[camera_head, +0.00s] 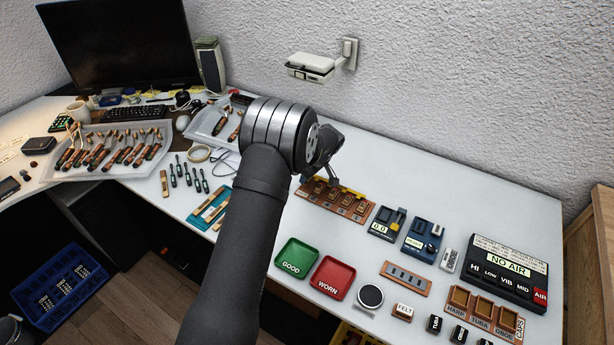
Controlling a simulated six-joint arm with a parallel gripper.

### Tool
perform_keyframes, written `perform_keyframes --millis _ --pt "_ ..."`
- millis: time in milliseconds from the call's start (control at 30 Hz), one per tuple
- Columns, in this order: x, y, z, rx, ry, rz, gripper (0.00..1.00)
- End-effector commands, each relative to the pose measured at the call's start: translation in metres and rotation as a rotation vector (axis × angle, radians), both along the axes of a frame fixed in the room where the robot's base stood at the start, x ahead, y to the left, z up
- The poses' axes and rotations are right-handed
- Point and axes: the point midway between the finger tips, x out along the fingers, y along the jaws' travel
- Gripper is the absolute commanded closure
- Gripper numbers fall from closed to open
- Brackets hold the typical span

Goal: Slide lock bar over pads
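A brown wooden pad rack (337,206) lies on the white bench, with several square pads or recesses in a row along it. A yellow bar (350,191) shows along the rack's back edge; my gripper hides part of it. I cannot tell how far the bar covers the pads. My gripper (321,182) points down at the rack's back left, close to the yellow bar. Its fingertips are small and partly hidden by my arm. I cannot tell whether they touch or hold the bar.
Right of the rack stand two blue-black devices (385,223) (420,240) and a dark NO AIR panel (504,272). In front lie a green GOOD tray (296,257) and a red WORN tray (332,277). Tools and a tray of hammers (70,175) fill the left. The bench behind the rack is clear.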

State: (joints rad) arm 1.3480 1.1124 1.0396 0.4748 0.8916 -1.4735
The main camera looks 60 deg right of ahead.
Motion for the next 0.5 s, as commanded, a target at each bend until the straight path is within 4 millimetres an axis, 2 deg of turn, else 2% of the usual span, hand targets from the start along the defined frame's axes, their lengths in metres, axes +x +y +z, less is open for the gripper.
perform_keyframes --millis 267,500 --pt "-0.029 0.0 0.0 0.001 0.002 -0.003 1.0" --pt "-0.032 0.0 -0.001 0.002 0.003 -0.001 1.0"
